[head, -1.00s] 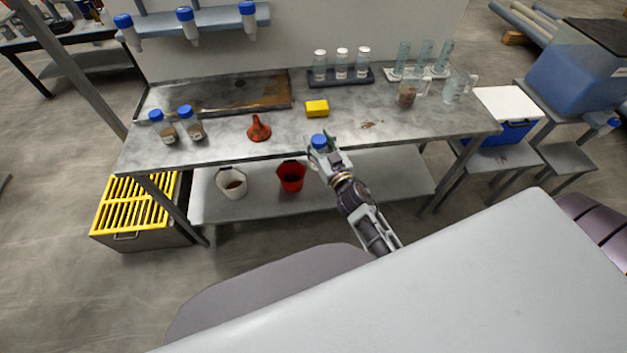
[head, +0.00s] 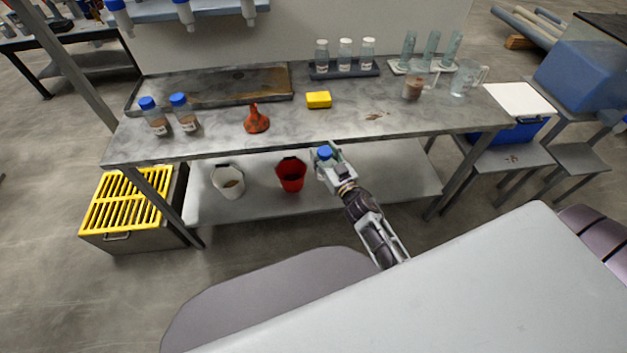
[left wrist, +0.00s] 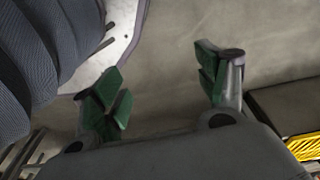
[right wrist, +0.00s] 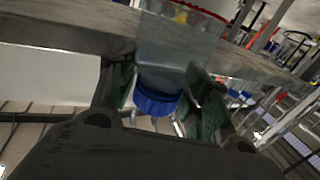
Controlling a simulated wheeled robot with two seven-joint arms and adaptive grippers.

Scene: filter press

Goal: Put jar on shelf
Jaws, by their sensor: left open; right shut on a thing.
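My right gripper (head: 326,165) is in front of the bench's front edge and shut on a blue-capped jar (head: 325,152). In the right wrist view the jar's blue lid (right wrist: 157,100) lies between the green-padded fingers, and its clear body extends beyond them. Two more blue-capped jars (head: 156,120) (head: 185,115) stand on the bench's left part. My left gripper (left wrist: 165,85) is open and empty in the left wrist view, above the floor.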

